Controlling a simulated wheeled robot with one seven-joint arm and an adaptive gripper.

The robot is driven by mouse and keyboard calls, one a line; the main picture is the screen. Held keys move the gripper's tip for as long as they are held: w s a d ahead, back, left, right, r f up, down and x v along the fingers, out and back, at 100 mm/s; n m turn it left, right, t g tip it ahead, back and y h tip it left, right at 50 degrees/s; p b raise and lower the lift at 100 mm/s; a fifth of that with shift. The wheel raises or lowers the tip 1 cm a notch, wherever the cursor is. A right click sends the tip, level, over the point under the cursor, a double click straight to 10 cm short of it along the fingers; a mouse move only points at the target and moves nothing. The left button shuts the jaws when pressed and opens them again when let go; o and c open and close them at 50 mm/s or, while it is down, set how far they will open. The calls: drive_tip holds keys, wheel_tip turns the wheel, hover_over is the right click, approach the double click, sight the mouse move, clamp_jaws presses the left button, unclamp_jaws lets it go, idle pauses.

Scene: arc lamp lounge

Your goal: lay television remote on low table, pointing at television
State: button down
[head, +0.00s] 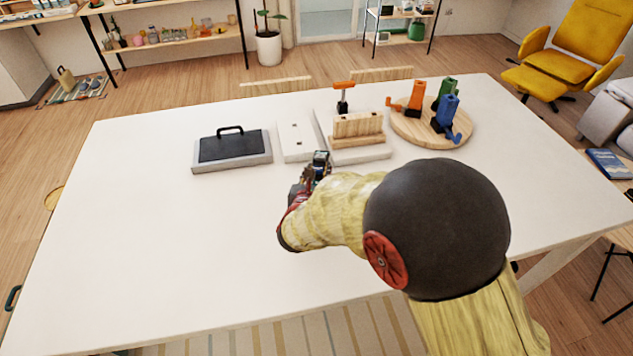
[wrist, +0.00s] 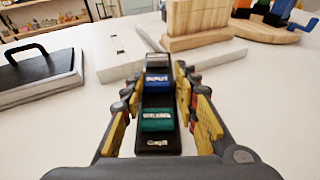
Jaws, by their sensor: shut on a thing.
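A slim black remote (wrist: 157,105) with blue and green labelled blocks and a grey end lies between the fingers of my gripper (wrist: 159,78) in the wrist view. My gripper is shut on its sides, and its grey end points away from me. In the head view the remote's far end (head: 321,158) shows past my gripper (head: 308,177), most of which is hidden by my arm. It is over the large white table (head: 180,240); whether the remote touches the top I cannot tell. I see no television, and which table is the low table is unclear.
A grey box with a black handled lid (head: 232,148), a white plate (head: 296,141), a wooden block stand (head: 358,130) and a round board (head: 402,126) with coloured holders stand beyond my gripper. The table's left side is clear. A yellow chair (head: 565,60) stands at right.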

drive_tip(key=shift+w+a+f, duration=0.15)
drive_tip(key=shift+a+f, duration=0.05)
drive_tip(key=shift+f, duration=0.15)
drive_tip(key=shift+f+b, duration=0.85)
drive_tip(key=shift+f, duration=0.55)
drive_tip(key=shift+f, duration=0.15)
drive_tip(key=c, duration=1.4)
unclamp_jaws()
